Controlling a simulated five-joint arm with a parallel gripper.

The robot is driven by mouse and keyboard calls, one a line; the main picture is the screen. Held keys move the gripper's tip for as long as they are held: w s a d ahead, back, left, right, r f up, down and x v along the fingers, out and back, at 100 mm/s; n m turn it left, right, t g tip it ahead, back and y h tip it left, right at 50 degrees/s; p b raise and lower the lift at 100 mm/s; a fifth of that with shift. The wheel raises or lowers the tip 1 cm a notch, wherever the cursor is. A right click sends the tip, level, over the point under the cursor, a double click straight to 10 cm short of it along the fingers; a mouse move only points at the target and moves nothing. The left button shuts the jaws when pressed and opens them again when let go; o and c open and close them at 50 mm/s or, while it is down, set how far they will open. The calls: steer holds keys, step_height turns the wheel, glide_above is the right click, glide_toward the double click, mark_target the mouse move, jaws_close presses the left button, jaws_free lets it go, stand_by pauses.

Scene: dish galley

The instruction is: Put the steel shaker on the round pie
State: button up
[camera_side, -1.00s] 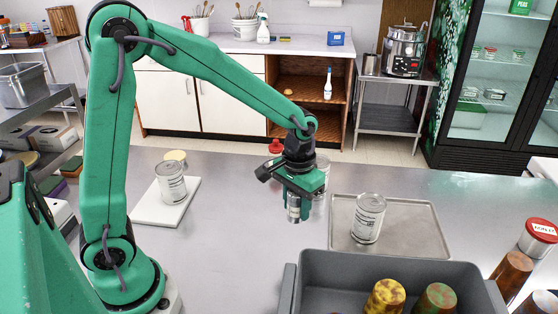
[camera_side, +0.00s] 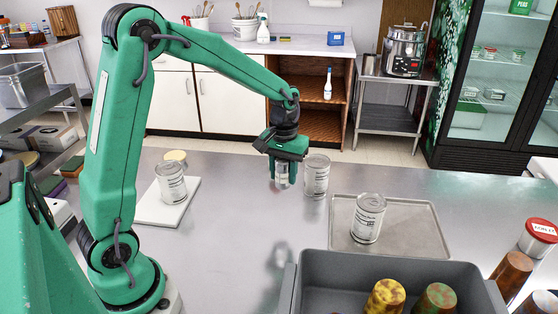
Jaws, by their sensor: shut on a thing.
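My gripper (camera_side: 283,180) is shut on the steel shaker (camera_side: 282,173), a small shiny cylinder, and holds it upright above the steel counter, just left of a labelled can. The jaws cover part of the shaker. A dim reflection shows on the counter below it. A tan, round-topped thing (camera_side: 175,156) stands at the back left, partly hidden behind a can on the white board; I cannot tell whether it is the round pie. No other pie is clear.
One can (camera_side: 171,184) stands on the white board (camera_side: 152,210), one (camera_side: 316,177) close right of my gripper, one (camera_side: 368,219) on the metal tray (camera_side: 412,228). A grey bin (camera_side: 400,263) with coloured cylinders is in front. The middle-left counter is clear.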

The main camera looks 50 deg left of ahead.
steer(key=a+r+n, duration=0.1)
steer(key=a+n, duration=0.3)
steer(key=a, duration=0.7)
steer(key=n, duration=0.8)
glide_above(174, 155)
step_height(174, 155, down, 5)
steer(key=shift+r, duration=0.1)
steer(key=shift+w+f, duration=0.1)
steer(key=shift+f, duration=1.95)
steer(key=shift+f, duration=0.15)
steer(key=o, duration=1)
